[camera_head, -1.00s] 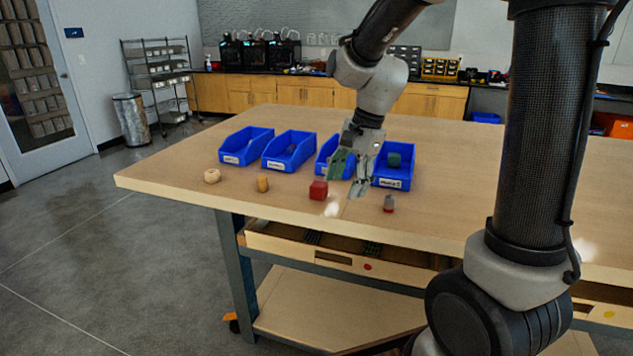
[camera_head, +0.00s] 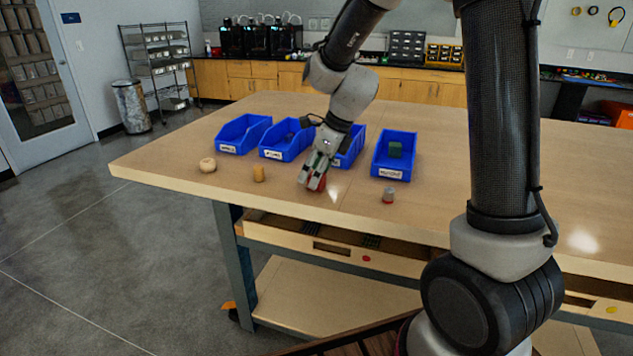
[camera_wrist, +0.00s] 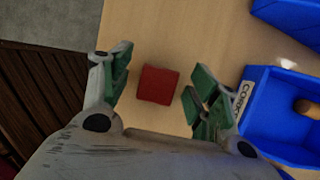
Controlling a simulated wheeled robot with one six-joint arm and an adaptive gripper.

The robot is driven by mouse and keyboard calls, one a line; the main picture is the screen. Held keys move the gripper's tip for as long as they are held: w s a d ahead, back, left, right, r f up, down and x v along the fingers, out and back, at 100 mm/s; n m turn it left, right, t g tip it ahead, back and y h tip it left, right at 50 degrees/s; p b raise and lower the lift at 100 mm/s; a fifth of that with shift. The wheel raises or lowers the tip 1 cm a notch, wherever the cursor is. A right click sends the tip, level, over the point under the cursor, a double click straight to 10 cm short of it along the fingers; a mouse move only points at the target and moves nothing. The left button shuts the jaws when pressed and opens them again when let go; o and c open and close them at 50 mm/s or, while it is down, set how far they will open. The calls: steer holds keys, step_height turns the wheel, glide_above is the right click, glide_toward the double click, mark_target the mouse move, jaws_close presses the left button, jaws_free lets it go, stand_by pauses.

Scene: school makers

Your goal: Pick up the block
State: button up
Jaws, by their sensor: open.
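The block is a red cube on the wooden table. In the wrist view the red block (camera_wrist: 157,84) lies between the spread fingers of my gripper (camera_wrist: 160,92), with a gap on each side. In the head view my gripper (camera_head: 314,182) points down at the block (camera_head: 321,184), which is mostly hidden behind the fingers. My gripper is open, with green pads on its inner faces, and holds nothing.
Blue bins stand behind the block; one with a green object (camera_head: 395,149) is at the right.

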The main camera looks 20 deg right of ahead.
steer(key=shift+w+a+f, duration=0.15)
steer(key=shift+f, duration=0.4)
steer(key=c, duration=1)
